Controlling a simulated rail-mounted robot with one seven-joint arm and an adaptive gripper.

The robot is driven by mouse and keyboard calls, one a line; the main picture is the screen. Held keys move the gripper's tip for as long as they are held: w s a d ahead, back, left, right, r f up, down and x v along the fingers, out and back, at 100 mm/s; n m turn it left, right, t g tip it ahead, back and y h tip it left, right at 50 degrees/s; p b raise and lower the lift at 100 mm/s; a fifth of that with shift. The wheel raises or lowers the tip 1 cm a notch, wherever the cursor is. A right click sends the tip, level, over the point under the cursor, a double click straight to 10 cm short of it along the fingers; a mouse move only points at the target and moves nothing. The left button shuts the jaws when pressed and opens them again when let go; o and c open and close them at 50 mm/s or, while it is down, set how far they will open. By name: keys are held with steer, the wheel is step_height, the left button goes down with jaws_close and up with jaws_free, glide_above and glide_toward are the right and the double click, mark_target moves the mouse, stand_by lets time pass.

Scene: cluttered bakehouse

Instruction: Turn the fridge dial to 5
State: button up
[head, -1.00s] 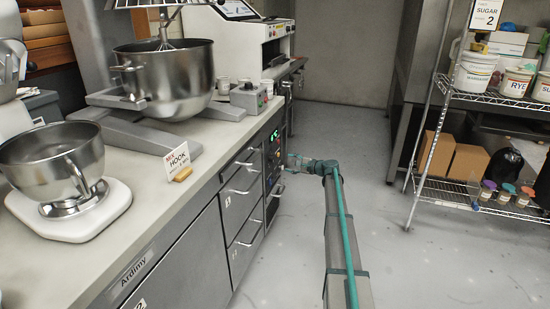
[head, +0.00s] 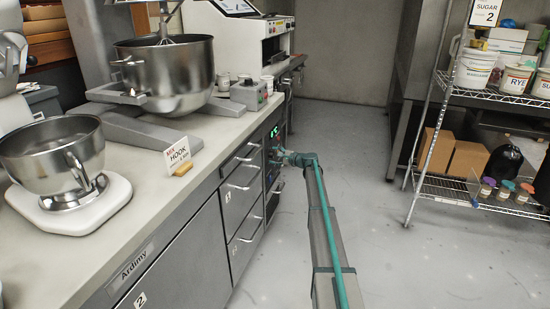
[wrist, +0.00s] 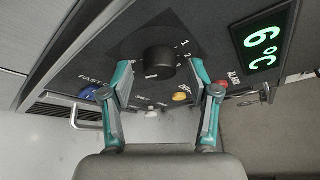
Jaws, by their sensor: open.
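The fridge dial (wrist: 159,62) is a round black knob on a dark panel, with white numbers around it. A 1 and a 2 show at its upper right; its setting is not clear to me. My gripper (wrist: 160,78) is open, with one teal-and-grey finger on each side of the dial. I cannot tell whether either finger touches it. In the head view my gripper (head: 274,158) is at the fridge front below the counter, and the dial is not distinct there. The green display (wrist: 263,45) beside the dial reads 6 °C.
A blue button (wrist: 90,91), an orange button (wrist: 181,97) and a red alarm button (wrist: 222,83) sit close to my fingers. Drawers (head: 240,187) lie to the left of the panel. A wire shelf (head: 480,195) stands right, across open floor.

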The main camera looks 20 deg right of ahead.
steer(key=shift+w+a, duration=0.1)
jaws_close()
steer(key=c, duration=1.1)
jaws_free()
steer(key=shift+f, duration=0.1)
steer(key=shift+c, duration=0.2)
steer(key=shift+f+b, duration=0.1)
steer(key=shift+b, duration=0.35)
steer(key=n+t+b, duration=0.1)
steer(key=b, duration=0.4)
steer(key=shift+f+n, duration=0.4)
steer(key=n+t+b, duration=0.1)
steer(key=b, duration=0.4)
steer(key=shift+f+n, duration=0.1)
steer(key=shift+n, duration=0.2)
steer(key=n+t+b, duration=0.1)
steer(key=n+b, duration=0.1)
steer(key=b, duration=0.3)
steer(key=shift+r+n+b, duration=0.3)
steer(key=shift+n+b, duration=0.3)
steer(key=shift+b, duration=0.45)
